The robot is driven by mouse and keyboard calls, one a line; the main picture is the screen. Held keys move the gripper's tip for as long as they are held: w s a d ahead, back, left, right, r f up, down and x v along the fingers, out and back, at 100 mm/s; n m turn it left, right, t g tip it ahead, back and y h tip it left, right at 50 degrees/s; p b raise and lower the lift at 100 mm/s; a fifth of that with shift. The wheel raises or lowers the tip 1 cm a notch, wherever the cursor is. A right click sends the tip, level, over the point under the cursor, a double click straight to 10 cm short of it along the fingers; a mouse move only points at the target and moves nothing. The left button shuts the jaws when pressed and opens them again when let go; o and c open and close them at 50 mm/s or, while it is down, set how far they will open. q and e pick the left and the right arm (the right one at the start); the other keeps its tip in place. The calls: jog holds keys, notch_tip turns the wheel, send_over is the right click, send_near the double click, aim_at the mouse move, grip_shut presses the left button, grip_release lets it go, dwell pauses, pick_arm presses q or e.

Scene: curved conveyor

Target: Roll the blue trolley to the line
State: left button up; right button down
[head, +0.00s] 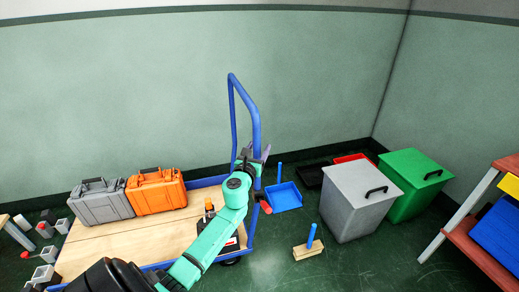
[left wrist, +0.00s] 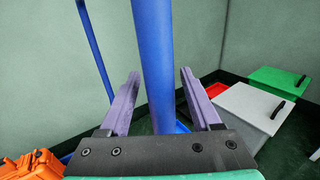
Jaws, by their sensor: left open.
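The blue trolley has a wooden deck (head: 130,238) and a tall blue push handle (head: 254,112) at its right end. My left gripper (head: 266,150) is at the near upright of that handle. In the left wrist view the open purple fingers of my left gripper (left wrist: 158,85) stand on either side of the blue handle post (left wrist: 154,60), with a gap on both sides. The gripper's contact with the post cannot be made out. My right gripper is not in view. The line does not show in either view.
A grey case (head: 101,205) and an orange case (head: 157,194) sit on the deck. A grey bin (head: 350,205), a green bin (head: 408,190), a blue dustpan (head: 286,198) and a brush (head: 306,251) stand to the right. A shelf (head: 480,240) is at far right. Green walls close the back.

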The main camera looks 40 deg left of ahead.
pick_arm(q)
jog(key=shift+w+a, duration=0.25)
jog(key=shift+w, duration=0.35)
grip_shut()
dwell(1.0)
